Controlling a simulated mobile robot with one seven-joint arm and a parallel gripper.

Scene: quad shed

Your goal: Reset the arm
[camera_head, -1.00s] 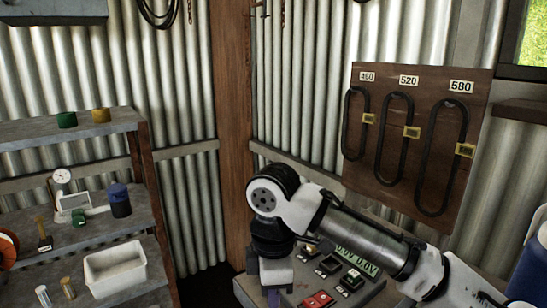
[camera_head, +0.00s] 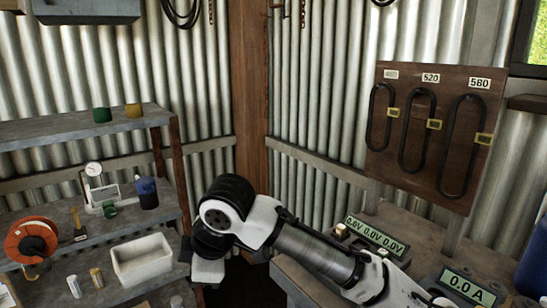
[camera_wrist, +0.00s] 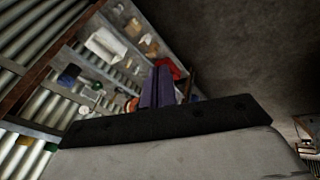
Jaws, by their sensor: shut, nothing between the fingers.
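My gripper shows in the wrist view (camera_wrist: 158,80) as two dark purple fingers pressed together, with nothing between them. In the head view my white and black arm reaches in from the lower right. Its wrist end hangs in the gap between the shelf unit (camera_head: 75,128) and the bench (camera_head: 300,272). The fingers are not clearly visible in the head view. The gripper touches nothing that I can see.
The shelves hold a white bin (camera_head: 142,260), an orange spool (camera_head: 32,240), a blue jar (camera_head: 147,192) and a dial gauge (camera_head: 94,169). Meters (camera_head: 374,237) sit on the bench. A belt board (camera_head: 428,130) hangs behind. A wooden post (camera_head: 250,90) stands in the corner.

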